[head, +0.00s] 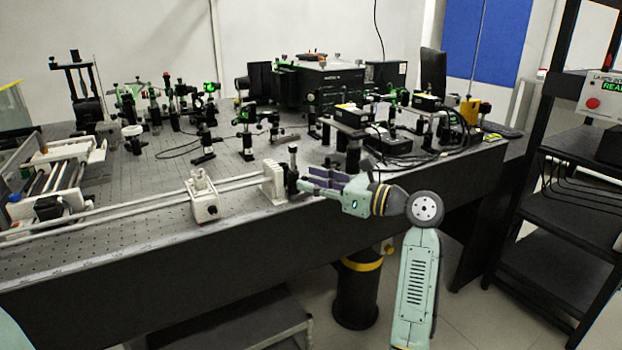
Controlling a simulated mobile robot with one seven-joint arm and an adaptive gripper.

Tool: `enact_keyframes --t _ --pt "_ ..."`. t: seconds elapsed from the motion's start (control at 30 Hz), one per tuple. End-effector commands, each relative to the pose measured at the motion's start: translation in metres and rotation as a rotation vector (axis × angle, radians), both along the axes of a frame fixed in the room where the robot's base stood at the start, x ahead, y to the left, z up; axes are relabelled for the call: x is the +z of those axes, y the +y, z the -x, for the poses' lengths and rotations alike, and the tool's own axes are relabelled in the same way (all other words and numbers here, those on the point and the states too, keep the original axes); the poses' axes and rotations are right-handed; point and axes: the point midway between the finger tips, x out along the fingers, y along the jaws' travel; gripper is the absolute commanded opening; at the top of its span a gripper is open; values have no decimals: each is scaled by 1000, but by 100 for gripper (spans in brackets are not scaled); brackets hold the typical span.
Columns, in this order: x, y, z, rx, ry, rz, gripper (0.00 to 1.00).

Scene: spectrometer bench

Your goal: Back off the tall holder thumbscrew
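A tall white ribbed holder (271,182) stands at the right end of the pale rails near the bench's front edge. A dark round part (290,178), which may be its thumbscrew, is on its right side. A black post with a knob (293,155) rises just behind it. My gripper (303,186) reaches in from the right, about level, with its fingertips at or very near the dark part. I cannot tell whether they touch it. The fingers overlap in this view, so their opening is unclear.
A shorter white holder (204,200) sits on the rails (130,212) to the left. Optics mounts (247,125) and black boxes (388,143) crowd the bench behind my gripper. A black shelf rack (560,205) stands at right. The perforated bench top (130,178) has bare room behind the rails.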

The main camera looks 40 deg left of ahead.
Motion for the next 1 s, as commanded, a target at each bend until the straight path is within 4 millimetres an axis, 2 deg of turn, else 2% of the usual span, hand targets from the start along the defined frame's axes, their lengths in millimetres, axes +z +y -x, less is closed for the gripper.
enact_keyframes --t 0.13,0.4,0.9,1.0 --pt "1 9 1 0 -1 -1 34" --pt "0 10 2 0 -2 -1 34" --pt "0 10 1 -1 -1 -1 0" --pt "0 10 1 -1 -1 -1 0"
